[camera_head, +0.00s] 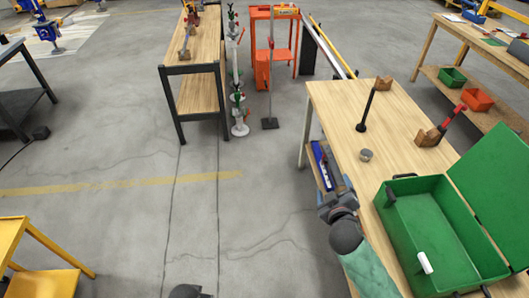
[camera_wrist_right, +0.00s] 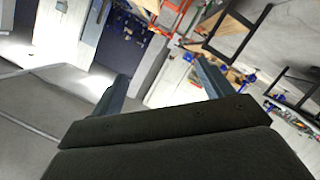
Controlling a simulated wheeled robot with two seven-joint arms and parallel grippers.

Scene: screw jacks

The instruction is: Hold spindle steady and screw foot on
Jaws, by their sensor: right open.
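On the wooden bench (camera_head: 330,100) at the right, a dark spindle (camera_head: 367,106) leans with its upper end on a wooden block (camera_head: 384,83). Its lower end has a dark round knob. A short round grey-brown piece (camera_head: 366,155), perhaps the foot, stands apart on the bench. A red and dark rod (camera_head: 450,118) rests in a second wooden block (camera_head: 428,137). My right gripper (camera_head: 333,192) is beside the bench's left edge, away from these parts. In the right wrist view its fingers (camera_wrist_right: 160,88) are apart and empty. My left gripper does not show.
A green box (camera_head: 388,196) with its lid open stands on the bench, with a white cylinder (camera_head: 424,263) inside. A second bench (camera_head: 205,40) stands further back. Open floor lies to the left.

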